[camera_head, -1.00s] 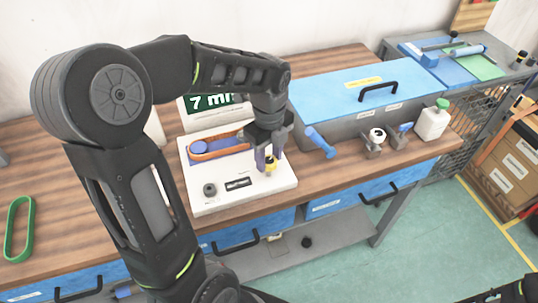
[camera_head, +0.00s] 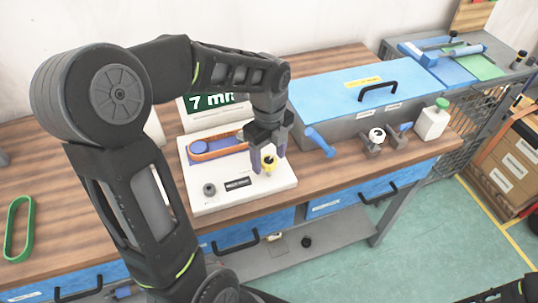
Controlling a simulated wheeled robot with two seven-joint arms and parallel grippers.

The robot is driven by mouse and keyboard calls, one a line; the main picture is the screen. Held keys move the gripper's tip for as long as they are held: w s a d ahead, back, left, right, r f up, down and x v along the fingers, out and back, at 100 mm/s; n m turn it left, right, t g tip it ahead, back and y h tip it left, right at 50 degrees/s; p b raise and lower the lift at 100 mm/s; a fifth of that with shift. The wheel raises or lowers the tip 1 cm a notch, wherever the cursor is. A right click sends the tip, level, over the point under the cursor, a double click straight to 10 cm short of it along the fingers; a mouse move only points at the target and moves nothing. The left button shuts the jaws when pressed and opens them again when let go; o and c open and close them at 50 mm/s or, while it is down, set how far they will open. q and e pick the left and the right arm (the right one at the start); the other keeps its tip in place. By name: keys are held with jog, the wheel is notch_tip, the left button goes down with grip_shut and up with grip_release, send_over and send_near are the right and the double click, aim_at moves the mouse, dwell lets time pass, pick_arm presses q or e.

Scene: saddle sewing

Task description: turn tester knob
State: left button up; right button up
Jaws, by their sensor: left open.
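The tester (camera_head: 215,205) is a white box on the wooden bench, with a brown and blue loop-shaped part (camera_head: 215,147) on its top. A dark knob (camera_head: 209,189) stands at its front left, beside a small black label plate (camera_head: 237,183). A yellow knob with a dark top (camera_head: 269,166) stands at its right side. My left gripper (camera_head: 268,160) points down at the yellow knob, open, with its fingers on either side of it. I cannot tell whether they touch it. My right gripper is not clearly visible; only a dark part of my own shows at the bottom right corner.
A grey case with a blue lid (camera_head: 350,85) stands right of the tester. A green loop (camera_head: 19,228) lies at the left.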

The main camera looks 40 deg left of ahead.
aim_at(268, 160)
pick_arm(q)
jog(key=shift+r, duration=0.1)
notch_tip(268, 160, up, 8)
jog(key=shift+f+b, duration=0.2)
jog(key=shift+b, duration=0.25)
dwell(0.4)
